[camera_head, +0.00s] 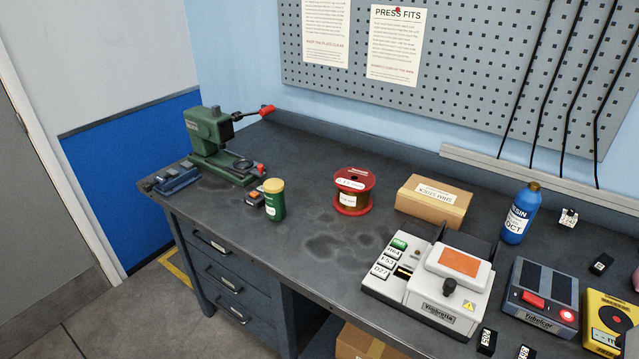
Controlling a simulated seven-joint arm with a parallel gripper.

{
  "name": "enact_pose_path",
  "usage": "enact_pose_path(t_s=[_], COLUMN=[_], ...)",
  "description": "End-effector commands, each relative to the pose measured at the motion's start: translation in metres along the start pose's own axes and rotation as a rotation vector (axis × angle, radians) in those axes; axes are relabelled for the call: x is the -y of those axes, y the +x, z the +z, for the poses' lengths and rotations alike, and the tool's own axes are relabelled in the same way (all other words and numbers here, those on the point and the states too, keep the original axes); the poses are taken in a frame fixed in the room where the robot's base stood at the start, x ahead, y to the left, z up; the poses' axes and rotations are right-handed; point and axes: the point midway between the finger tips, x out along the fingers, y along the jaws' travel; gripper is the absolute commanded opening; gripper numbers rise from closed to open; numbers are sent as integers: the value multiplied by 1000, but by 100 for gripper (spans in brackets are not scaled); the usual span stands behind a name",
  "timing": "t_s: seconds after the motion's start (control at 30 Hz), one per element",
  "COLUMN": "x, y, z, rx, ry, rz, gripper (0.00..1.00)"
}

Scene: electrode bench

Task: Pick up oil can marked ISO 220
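I cannot make out any can with a readable ISO 220 mark. A green cylindrical can (275,201) with a yellow lid stands upright on the bench, left of centre; its pale label is too small to read. My gripper is not in view.
The dark bench (325,262) holds a green press (217,146), a red spool (354,192), a cardboard box (434,201), a white machine (428,285), a grey unit (541,301) and a yellow meter (610,322). The bench front left of the white machine is clear.

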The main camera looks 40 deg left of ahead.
Motion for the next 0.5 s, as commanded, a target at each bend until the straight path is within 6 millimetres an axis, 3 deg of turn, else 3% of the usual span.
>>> enact_pose_path(t_s=[0.27,0.5], x=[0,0], y=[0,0], z=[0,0], rx=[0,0], ry=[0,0], rz=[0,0], gripper=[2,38])
